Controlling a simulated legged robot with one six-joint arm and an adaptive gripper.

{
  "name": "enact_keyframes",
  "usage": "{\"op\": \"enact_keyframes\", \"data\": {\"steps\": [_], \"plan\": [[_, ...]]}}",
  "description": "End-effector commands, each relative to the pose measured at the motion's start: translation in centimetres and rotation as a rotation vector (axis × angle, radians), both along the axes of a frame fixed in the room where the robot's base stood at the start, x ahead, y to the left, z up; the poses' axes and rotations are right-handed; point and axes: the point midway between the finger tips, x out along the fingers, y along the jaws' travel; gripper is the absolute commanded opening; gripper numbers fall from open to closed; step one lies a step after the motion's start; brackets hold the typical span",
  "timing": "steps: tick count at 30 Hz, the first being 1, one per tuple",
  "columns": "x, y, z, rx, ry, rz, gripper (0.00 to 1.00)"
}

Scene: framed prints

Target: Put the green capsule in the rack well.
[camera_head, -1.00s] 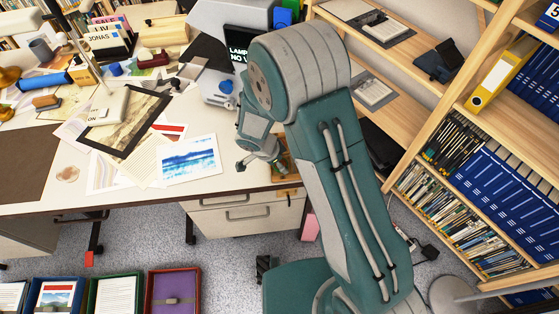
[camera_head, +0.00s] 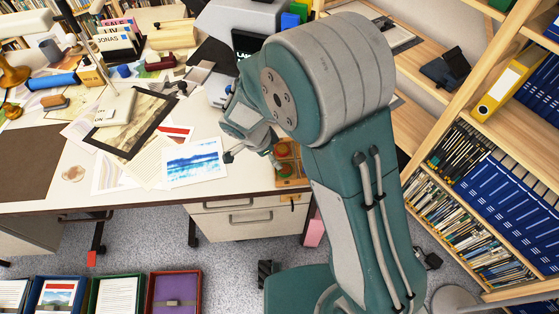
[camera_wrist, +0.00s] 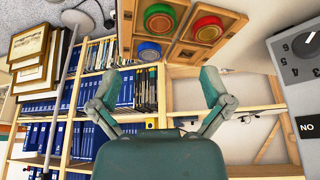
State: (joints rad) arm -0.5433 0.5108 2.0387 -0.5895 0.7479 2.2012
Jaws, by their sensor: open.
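A wooden rack (camera_wrist: 225,44) shows at the top of the wrist view, holding round coloured pieces. A green-topped round piece (camera_wrist: 158,18) is at its upper left, with a red one (camera_wrist: 207,30) to the right. In the head view the rack (camera_head: 299,182) is at the desk's front right edge, partly hidden by my arm. My gripper (camera_wrist: 160,90) is open and empty, its fingers apart below the rack in the wrist picture. It also shows in the head view (camera_head: 250,156).
A blue seascape print (camera_head: 194,161) lies on the desk left of my gripper. A dark-framed picture (camera_head: 134,122) and loose papers lie farther left. A grey device (camera_wrist: 300,50) is at right in the wrist view. Shelves of binders (camera_head: 505,190) stand at right.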

Motion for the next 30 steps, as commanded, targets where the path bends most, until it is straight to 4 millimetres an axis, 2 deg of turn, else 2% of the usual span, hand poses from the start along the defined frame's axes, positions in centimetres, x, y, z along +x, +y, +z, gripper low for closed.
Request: {"op": "enact_keyframes", "data": {"steps": [4, 12, 16, 23, 30], "plan": [[-0.2, 0.8, 1.9, 0.001, -0.002, 0.001, 0.98], [-0.4, 1.0, 2.7, 0.0, 0.0, 0.0, 0.98], [-0.4, 0.4, 3.7, 0.007, 0.005, 0.019, 0.98], [-1.6, -4.0, 10.3, 0.062, 0.042, 0.193, 0.98], [-5.0, -9.0, 16.9, 0.105, 0.052, 0.457, 0.98]]}}
